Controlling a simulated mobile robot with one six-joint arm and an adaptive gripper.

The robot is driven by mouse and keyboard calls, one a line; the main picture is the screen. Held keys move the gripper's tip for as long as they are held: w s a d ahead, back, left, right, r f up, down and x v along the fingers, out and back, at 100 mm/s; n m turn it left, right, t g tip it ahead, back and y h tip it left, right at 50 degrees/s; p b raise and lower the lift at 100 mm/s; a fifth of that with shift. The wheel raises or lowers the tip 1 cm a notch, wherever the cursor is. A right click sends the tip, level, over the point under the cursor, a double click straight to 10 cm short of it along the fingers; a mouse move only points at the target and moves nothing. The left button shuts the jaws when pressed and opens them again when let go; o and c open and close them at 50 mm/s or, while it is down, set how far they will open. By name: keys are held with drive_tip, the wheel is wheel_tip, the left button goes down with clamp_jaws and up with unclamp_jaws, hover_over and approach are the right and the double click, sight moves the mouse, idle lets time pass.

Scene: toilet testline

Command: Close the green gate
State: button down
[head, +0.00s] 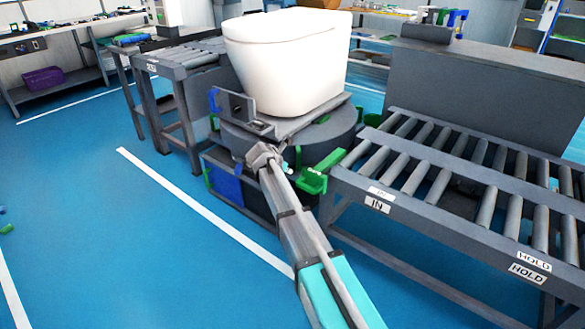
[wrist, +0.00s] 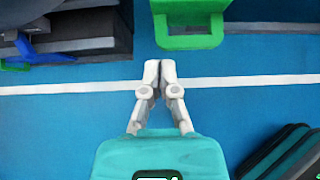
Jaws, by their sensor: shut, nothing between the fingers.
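The green gate (head: 313,182) stands between the turntable and the roller conveyor marked IN. Its green bar (head: 331,160) runs toward the right, beside the conveyor's end. In the wrist view a green frame-like part of it (wrist: 190,42) is at the top, just beyond my fingertips and slightly right. My gripper (wrist: 160,64) is shut and empty, with a visible gap of blue floor around the tips. In the head view my gripper (head: 288,169) is small and partly hidden by my arm, close to the gate's left side. Whether it touches the gate cannot be told.
A white toilet (head: 288,62) sits on the dark round turntable (head: 335,130). A blue gate part (head: 214,100) is at its left. The IN conveyor (head: 450,185) fills the right; another conveyor (head: 190,57) is at back left. Blue floor is open at left.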

drive_tip(key=shift+p+v, duration=1.05)
drive_tip(key=shift+v, duration=0.9)
drive_tip(key=s+d+f+m+g+y, duration=0.2)
drive_tip(key=s+d+m, duration=0.3)
drive_tip(key=s+m, duration=0.5)
drive_tip(key=s+d+f+m+g+y, duration=0.25)
drive_tip(key=s+d+m, duration=0.35)
drive_tip(key=s+m, duration=0.45)
drive_tip(key=s+d+f+m+g+y, duration=0.15)
drive_tip(key=s+d+m, duration=0.35)
drive_tip(key=s+m, duration=0.5)
wheel_tip(320, 180, up, 34)
drive_tip(key=s+n+p, duration=0.1)
drive_tip(key=n+p, duration=0.1)
drive_tip(key=p, duration=3.1)
drive_tip(key=shift+s+f+n+g, duration=0.2)
drive_tip(key=shift+s+n+g, duration=0.15)
drive_tip(key=shift+s+g, duration=0.05)
drive_tip(key=shift+d, duration=0.15)
